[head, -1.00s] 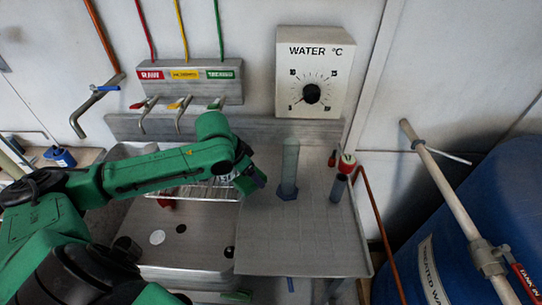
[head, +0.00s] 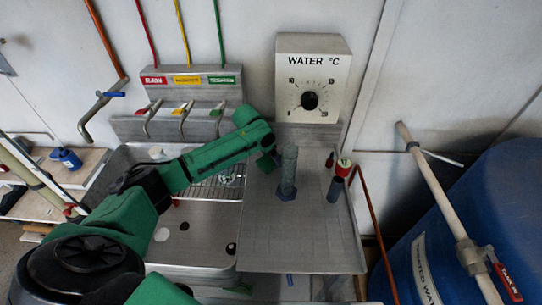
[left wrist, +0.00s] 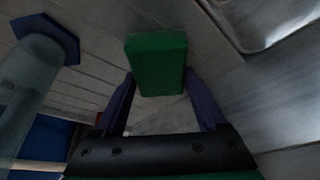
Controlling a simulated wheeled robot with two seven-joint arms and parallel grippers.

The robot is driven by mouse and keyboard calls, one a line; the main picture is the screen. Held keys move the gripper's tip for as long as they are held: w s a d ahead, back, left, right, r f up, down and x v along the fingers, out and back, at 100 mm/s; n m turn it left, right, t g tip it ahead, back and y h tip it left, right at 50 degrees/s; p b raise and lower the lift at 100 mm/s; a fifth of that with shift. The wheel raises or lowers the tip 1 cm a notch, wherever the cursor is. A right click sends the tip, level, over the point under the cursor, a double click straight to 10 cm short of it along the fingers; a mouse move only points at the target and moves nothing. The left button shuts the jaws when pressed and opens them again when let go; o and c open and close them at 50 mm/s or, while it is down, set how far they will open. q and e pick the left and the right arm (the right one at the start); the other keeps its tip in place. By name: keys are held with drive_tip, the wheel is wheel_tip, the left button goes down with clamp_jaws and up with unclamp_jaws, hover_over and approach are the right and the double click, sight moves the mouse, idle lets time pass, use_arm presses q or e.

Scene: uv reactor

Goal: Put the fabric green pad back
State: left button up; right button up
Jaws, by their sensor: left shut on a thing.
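The green pad (left wrist: 157,62) is a small rectangular block between the two purple fingers of my left gripper (left wrist: 160,88) in the left wrist view. The fingers are shut on its sides, and its far end sticks out past them. In the head view my left gripper (head: 270,160) is small and partly hidden behind my green wrist, just left of a clear cylinder. The pad cannot be made out clearly there. My right gripper is not in view.
The clear cylinder (head: 288,172) with a blue hexagonal foot stands close to my left gripper; it also shows in the left wrist view (left wrist: 28,85). A dark tube (head: 335,189) and a red-capped item (head: 343,167) stand right of it. The metal drainboard (head: 300,235) is bare in front.

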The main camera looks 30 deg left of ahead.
use_arm(q)
drive_tip(key=shift+f, duration=0.1)
drive_tip(key=o, duration=1.3)
drive_tip(key=shift+c, duration=0.2)
drive_tip(key=b+v, duration=0.1)
drive_tip(key=v, duration=1.1)
